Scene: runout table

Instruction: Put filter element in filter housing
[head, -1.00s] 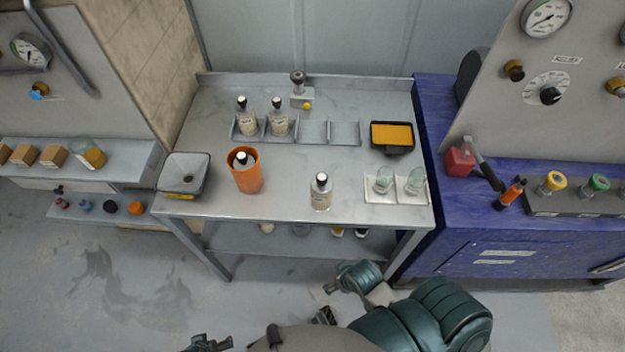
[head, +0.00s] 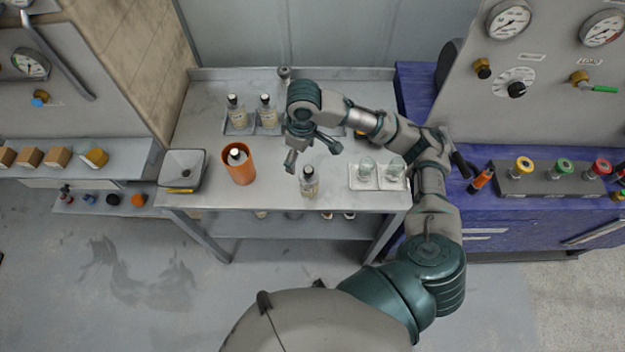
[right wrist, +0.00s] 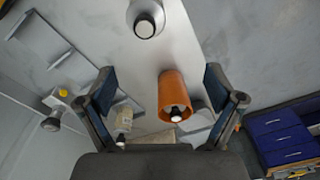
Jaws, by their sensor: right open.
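I cannot tell for certain which objects are the filter element and the filter housing. A clear bottle (head: 309,187) stands alone near the table's front edge. My right gripper (head: 312,158) is open and empty, above the table just behind that bottle. My left gripper is out of view.
Two bottles (head: 250,114) stand at the back in shallow trays. A grey bin (head: 182,168) is at the table's left, and two glasses (head: 380,171) on white mats at the right. My right arm covers the table's back right. A blue bench (head: 540,208) adjoins the right.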

